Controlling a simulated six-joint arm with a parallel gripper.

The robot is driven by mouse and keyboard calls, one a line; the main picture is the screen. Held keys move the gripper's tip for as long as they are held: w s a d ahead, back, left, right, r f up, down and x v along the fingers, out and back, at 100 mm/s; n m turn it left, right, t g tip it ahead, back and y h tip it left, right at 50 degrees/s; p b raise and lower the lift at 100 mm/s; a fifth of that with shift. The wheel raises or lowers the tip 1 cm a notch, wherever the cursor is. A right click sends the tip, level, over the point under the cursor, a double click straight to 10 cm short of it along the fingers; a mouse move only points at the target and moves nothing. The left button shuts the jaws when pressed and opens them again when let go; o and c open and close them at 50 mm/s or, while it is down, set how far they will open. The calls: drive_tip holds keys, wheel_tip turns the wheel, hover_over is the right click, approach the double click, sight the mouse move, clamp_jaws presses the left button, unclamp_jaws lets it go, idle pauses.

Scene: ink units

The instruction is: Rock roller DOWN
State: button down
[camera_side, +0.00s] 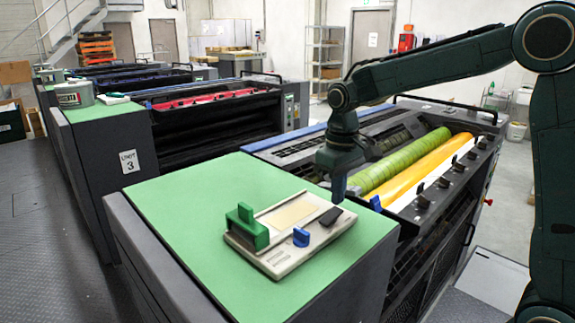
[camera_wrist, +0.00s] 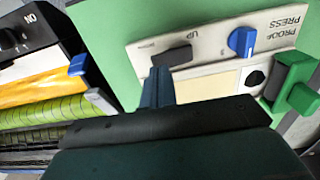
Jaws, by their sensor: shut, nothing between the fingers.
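The proof press (camera_side: 290,262) is a pale panel on the green bench top. Its black rocker (camera_side: 331,216) lies at the panel's right side; it also shows in the wrist view (camera_wrist: 171,57), with "UP" printed beside it, upside down. In the side view the rocker looks tilted, but I cannot tell which end is pressed. My gripper (camera_side: 338,199) points down, shut and empty, at the rocker's far end. In the wrist view its fingertips (camera_wrist: 158,74) are just beside the rocker's lower left end. I cannot tell whether they touch it.
On the panel are a blue knob (camera_side: 301,237) and a green block handle (camera_side: 247,228). Behind my gripper are a green roller (camera_side: 398,162), a yellow roller (camera_side: 420,176) and a blue tab (camera_side: 376,203). The green bench top (camera_side: 180,215) is clear left of the panel.

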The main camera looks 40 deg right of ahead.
sight(339, 212)
drive_tip(key=shift+f, duration=1.15)
idle(1.3)
drive_tip(key=shift+r, duration=3.5)
drive_tip(key=shift+s+r, duration=0.1)
drive_tip(key=shift+s+r, duration=0.15)
drive_tip(key=shift+s, duration=0.1)
drive_tip(key=s+a+t, duration=0.2)
drive_tip(key=s+t, duration=0.3)
drive_tip(key=s, duration=1.7)
drive_tip(key=shift+t, duration=0.3)
